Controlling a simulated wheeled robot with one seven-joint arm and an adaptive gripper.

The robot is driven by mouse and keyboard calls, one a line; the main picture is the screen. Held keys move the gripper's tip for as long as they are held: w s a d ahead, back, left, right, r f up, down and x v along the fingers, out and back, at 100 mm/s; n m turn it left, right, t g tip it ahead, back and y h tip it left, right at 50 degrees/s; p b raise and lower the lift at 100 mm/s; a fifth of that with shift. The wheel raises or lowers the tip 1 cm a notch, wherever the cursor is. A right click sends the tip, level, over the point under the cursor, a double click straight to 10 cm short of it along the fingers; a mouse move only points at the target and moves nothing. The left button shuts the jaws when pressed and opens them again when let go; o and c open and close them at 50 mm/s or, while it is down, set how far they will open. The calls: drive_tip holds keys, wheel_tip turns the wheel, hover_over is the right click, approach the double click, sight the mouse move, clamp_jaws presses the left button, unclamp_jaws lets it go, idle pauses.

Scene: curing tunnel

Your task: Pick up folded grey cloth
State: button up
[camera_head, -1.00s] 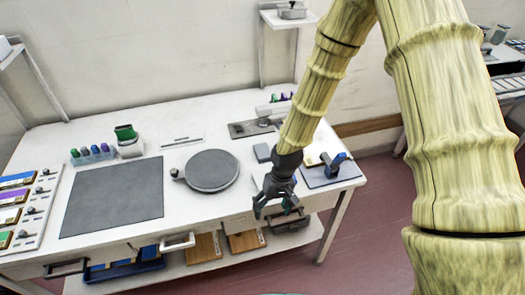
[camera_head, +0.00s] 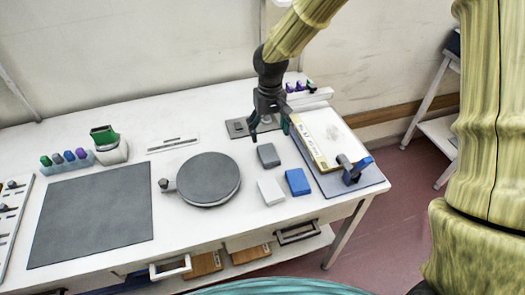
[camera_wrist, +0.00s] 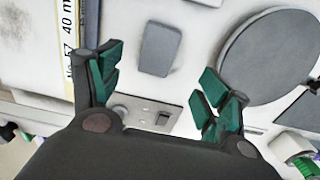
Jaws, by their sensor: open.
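The folded grey cloth (camera_head: 268,155) is a small dark grey rounded rectangle lying flat on the white table, right of the round grey plate. In the wrist view the grey cloth (camera_wrist: 160,48) lies beyond the fingertips, roughly between their lines. My gripper (camera_head: 269,133) hangs just behind the cloth in the head view, with its fingers apart and nothing between them. In the wrist view my gripper (camera_wrist: 160,82) shows green finger pads spread wide. The cloth is fully visible and the fingers look clear of it; their height is hard to tell.
A white folded piece (camera_head: 271,192) and a blue one (camera_head: 297,181) lie close in front. The round plate (camera_head: 208,179) is left. A board with a clamp (camera_head: 354,170) is right. A metal plate with knobs (camera_wrist: 148,113) lies below the gripper.

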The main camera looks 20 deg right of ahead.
drive_tip(key=p, duration=0.1)
hover_over(269, 153)
drive_tip(key=f, duration=0.4)
drive_tip(key=shift+w+a+f, duration=0.1)
drive_tip(key=shift+a+f, duration=0.15)
drive_tip(key=shift+a, duration=0.05)
drive_tip(key=shift+f, duration=0.35)
drive_tip(key=shift+d+f+p, duration=0.15)
drive_tip(key=shift+f+p, duration=0.3)
drive_tip(key=shift+f, duration=0.3)
drive_tip(key=shift+d+f+p, duration=0.1)
drive_tip(key=shift+f+p, duration=0.35)
drive_tip(key=shift+f, duration=1.35)
drive_tip(key=c, duration=1)
drive_tip(key=shift+c, duration=0.2)
